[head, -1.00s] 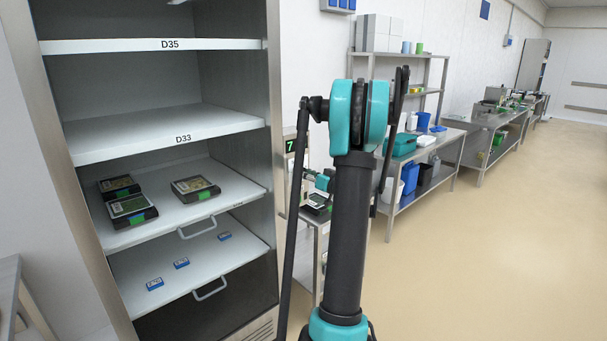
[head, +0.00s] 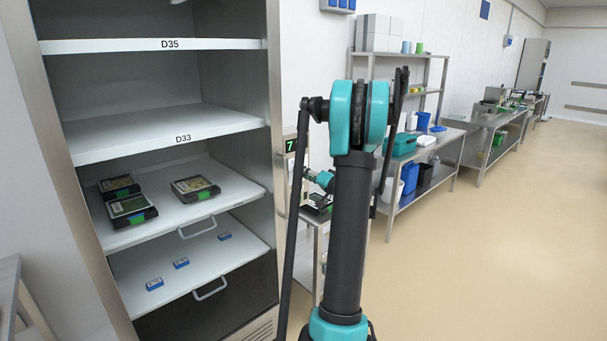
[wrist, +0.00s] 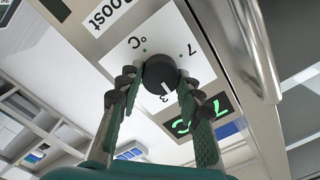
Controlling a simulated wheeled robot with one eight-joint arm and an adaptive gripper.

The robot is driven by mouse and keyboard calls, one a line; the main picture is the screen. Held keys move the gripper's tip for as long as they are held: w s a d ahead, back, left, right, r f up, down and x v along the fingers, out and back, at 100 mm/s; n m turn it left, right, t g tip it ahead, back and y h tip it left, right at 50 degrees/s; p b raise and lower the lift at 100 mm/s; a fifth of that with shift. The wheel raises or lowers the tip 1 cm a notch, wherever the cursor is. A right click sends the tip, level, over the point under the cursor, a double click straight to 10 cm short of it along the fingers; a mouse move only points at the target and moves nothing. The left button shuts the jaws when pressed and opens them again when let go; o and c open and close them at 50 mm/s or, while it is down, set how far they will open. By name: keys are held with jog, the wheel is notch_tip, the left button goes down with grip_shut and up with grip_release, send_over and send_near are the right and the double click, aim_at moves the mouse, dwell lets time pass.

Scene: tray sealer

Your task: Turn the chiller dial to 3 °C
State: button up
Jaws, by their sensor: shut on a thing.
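The chiller dial (wrist: 158,72) is a dark round knob on a white plate in the wrist view. Its white pointer mark points down in the picture, slightly right, to one side of the printed "3" (wrist: 136,98). A "7" and "°C" are also printed around it. My gripper (wrist: 160,80) is shut on the dial, one finger on each side. A display (wrist: 200,118) with green characters is partly hidden by a finger. In the head view, the display (head: 290,146) reads a green 7; my arm hides the dial there.
A bar handle (wrist: 250,55) stands close to the right of the dial plate. The chiller's shelves (head: 180,133) are open to the left, with packed trays (head: 195,188) on one. A steel table (head: 314,219) is behind my arm; the floor at right is clear.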

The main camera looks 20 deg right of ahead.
jog(key=m, duration=0.5)
dwell(0.5)
jog(key=o, duration=1.2)
jog(key=shift+c, duration=0.2)
jog(key=v, duration=1.2)
jog(key=shift+f, duration=0.1)
